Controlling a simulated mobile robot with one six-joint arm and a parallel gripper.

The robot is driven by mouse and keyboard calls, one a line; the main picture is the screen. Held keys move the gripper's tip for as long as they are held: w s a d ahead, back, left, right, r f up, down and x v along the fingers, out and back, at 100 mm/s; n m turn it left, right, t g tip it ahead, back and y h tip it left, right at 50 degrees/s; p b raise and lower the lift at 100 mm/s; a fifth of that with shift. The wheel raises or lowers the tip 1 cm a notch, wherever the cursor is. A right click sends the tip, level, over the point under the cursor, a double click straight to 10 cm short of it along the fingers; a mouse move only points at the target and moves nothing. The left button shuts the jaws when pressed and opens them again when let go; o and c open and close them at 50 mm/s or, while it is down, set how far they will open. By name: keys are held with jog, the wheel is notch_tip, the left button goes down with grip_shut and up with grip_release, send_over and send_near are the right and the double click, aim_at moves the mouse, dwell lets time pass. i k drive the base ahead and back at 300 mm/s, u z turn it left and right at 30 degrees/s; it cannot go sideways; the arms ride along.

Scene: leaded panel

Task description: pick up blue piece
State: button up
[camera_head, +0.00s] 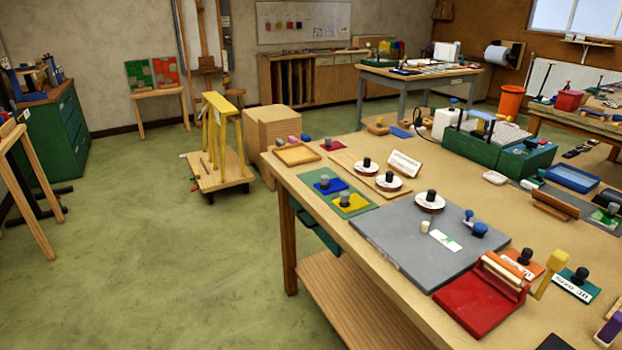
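The blue piece (337,186) is a flat blue square with a grey knob standing on it. It lies on a green mat (313,197) near the left edge of the wooden workbench (375,268). A yellow piece (357,203) with a similar knob lies on the same mat, just to its right and nearer. My gripper is not in view, and nothing is seen holding the blue piece.
A red piece (333,147) and a shallow wooden tray (297,154) lie beyond the mat. White round pieces with dark knobs stand to its right. A large grey board (400,240) lies nearer.

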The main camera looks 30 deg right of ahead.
aim_at(325, 185)
jog(key=u, duration=0.4)
jog(key=i, duration=0.85)
jog(key=u, duration=0.25)
